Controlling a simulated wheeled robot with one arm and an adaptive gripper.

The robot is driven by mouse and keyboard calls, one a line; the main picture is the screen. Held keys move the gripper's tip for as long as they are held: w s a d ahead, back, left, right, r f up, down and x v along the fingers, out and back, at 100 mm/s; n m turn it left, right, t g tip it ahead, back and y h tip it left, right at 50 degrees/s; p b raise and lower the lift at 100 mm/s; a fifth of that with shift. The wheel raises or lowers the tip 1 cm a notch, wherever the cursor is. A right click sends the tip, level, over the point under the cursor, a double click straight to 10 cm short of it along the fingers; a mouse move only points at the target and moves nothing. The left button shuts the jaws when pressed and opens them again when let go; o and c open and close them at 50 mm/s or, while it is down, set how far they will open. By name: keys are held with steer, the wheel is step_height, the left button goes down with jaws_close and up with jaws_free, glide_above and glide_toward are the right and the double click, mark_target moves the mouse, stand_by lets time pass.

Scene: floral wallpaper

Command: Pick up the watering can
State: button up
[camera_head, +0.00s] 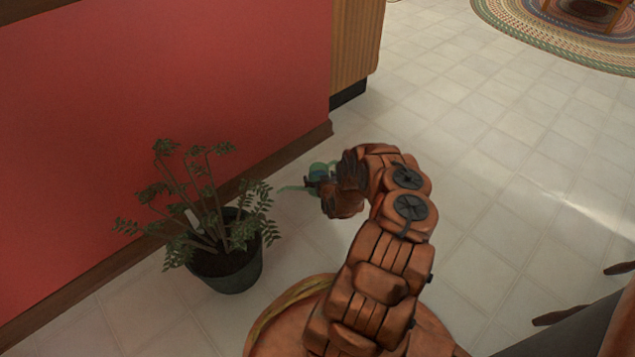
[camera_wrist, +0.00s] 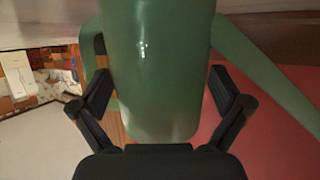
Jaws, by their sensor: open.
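The green watering can (camera_wrist: 155,70) fills the middle of the wrist view, with its handle at the left and its long spout running down to the right. My gripper (camera_wrist: 160,90) is open, with one black finger at each side of the can's body. I cannot tell whether the fingers touch it. In the head view the can (camera_head: 318,170) stands on the floor near the red wall, mostly hidden behind my gripper (camera_head: 322,184). Its thin spout points left toward the plant.
A potted plant (camera_head: 228,270) stands on the floor left of the can. The red wall (camera_head: 170,90) with a brown baseboard runs behind both. Tiled floor (camera_head: 500,200) is open to the right. A braided rug (camera_head: 560,45) lies at the far right. Dark furniture legs (camera_head: 560,315) show at lower right.

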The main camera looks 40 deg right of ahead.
steer(key=shift+c, duration=0.3)
steer(key=c, duration=1.4)
steer(key=shift+r+p, duration=0.35)
steer(key=shift+r, duration=0.1)
steer(key=r, duration=0.1)
steer(key=r+p, duration=0.2)
steer(key=shift+s+a, duration=0.2)
steer(key=shift+a, duration=0.1)
steer(key=s+a+r+p, duration=0.1)
steer(key=s+a+p, duration=0.3)
steer(key=s+a, duration=0.5)
steer(key=a, duration=0.3)
steer(key=shift+s+p, duration=0.25)
steer(key=shift+p, duration=0.05)
steer(key=shift+r, duration=0.1)
